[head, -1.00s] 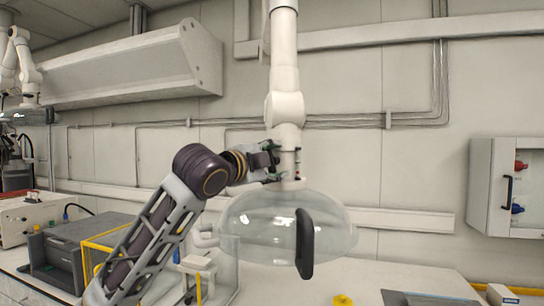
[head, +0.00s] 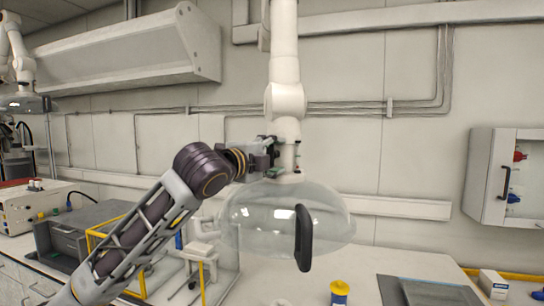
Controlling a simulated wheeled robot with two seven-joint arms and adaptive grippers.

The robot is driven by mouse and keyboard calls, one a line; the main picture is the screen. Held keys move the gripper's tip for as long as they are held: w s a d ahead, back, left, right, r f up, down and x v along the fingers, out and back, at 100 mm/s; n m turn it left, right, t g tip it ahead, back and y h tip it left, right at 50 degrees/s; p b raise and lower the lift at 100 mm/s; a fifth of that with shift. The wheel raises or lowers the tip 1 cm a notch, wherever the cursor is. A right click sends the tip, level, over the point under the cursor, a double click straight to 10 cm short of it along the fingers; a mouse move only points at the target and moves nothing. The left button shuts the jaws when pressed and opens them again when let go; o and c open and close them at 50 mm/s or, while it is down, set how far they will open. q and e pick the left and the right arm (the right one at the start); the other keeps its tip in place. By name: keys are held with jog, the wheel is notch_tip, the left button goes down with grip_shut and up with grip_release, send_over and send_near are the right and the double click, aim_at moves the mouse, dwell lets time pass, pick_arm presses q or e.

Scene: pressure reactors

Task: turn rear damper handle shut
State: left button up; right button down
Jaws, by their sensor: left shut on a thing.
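A white jointed extraction arm (head: 284,60) hangs from above and ends in a clear dome hood (head: 270,215) with a black grip (head: 304,238) on its front. My left gripper (head: 272,150) is at the short pipe just above the dome, its fingers at the pipe's left side. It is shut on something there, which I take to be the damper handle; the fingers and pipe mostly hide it. My right gripper is not in view.
A second white extraction arm (head: 15,55) hangs at the far left. A wall cabinet (head: 490,175) is at the right. Boxes and a yellow-framed rig (head: 100,240) stand on the left bench. A yellow-lidded jar (head: 339,292) stands below the dome.

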pick_arm(q)
jog(key=o, duration=1)
jog(key=shift+o, duration=0.2)
jog(key=v, duration=1.2)
jog(key=shift+s+d, duration=0.1)
